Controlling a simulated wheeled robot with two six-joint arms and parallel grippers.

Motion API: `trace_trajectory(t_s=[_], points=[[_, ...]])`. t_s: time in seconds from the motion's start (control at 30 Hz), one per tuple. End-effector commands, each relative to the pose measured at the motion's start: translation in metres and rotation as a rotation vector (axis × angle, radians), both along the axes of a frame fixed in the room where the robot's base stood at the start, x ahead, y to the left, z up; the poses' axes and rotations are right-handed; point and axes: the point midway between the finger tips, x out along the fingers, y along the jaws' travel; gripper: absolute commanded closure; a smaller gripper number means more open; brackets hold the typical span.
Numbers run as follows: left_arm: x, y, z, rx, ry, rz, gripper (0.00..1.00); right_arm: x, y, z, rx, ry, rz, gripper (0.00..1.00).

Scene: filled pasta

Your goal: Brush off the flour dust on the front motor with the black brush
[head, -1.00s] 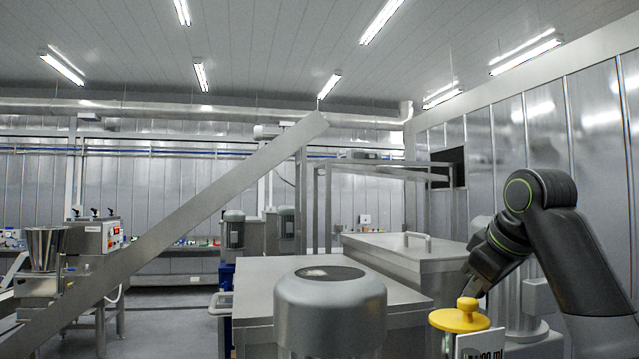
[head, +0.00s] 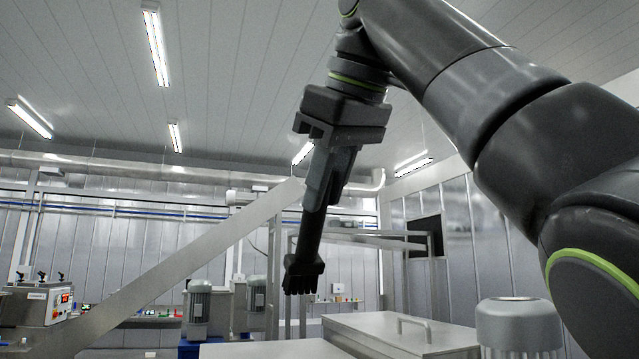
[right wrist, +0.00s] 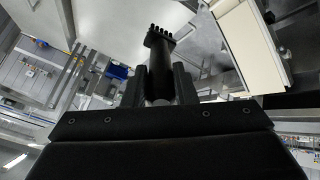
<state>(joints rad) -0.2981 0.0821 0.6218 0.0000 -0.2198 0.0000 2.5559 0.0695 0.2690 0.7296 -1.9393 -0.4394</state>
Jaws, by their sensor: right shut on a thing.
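My right gripper (head: 328,178) is shut on the black brush (head: 309,238). The brush hangs down at a slight tilt, with its bristles (head: 302,280) lowest. In the right wrist view the brush (right wrist: 159,62) sticks out from between the fingers, bristles at the far end. The front motor (head: 518,332), a grey ribbed dome, stands at the lower right. Its top is seen nearly edge-on, so I cannot make out flour dust. The brush appears to the left of and above the motor, apart from it. My left gripper is not in view.
A steel box lid with a handle (head: 413,328) lies left of the front motor. Two more grey motors (head: 195,310) stand farther back. A long slanted steel conveyor (head: 170,275) crosses the left. A control box (head: 40,303) is at far left. The air around the brush looks clear.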

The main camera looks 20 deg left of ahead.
Motion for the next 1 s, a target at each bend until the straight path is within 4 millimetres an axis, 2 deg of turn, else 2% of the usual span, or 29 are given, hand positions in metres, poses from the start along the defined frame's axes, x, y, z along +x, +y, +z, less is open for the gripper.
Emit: trace_trajectory(t_s=[0.17,0.6,1.0], points=[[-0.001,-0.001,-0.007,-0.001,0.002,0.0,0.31,-0.003,0.001,-0.008,-0.001,0.0,0.003,0.98],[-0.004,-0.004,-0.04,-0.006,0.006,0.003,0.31,-0.003,0.001,-0.047,0.0,0.0,0.001,0.98],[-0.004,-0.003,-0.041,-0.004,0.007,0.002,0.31,-0.003,0.001,-0.048,0.0,0.0,0.001,0.98]])
